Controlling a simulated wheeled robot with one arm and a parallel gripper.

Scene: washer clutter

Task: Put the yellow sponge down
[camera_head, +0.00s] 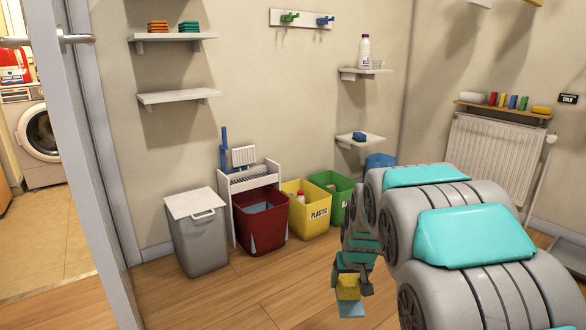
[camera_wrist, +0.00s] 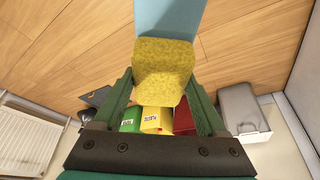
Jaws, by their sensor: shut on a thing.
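The yellow sponge (camera_head: 348,292) is at the end of my lowered arm, in front of the colored bins. In the wrist view the sponge (camera_wrist: 165,62) sits between the green fingers. My gripper (camera_wrist: 163,84) is shut on it; the gripper also shows in the head view (camera_head: 352,275). A flat light blue piece (camera_wrist: 168,18) shows at the sponge's far end; I cannot tell what it is. It also shows below the sponge in the head view (camera_head: 351,309). The sponge looks held above the wooden floor.
A red bin (camera_head: 261,222), a yellow bin (camera_head: 307,210) and a green bin (camera_head: 334,192) line the wall, beside a grey lidded bin (camera_head: 197,235). Wall shelves (camera_head: 180,97) hang above. A radiator (camera_head: 493,152) is at right. The front floor (camera_head: 240,305) is clear.

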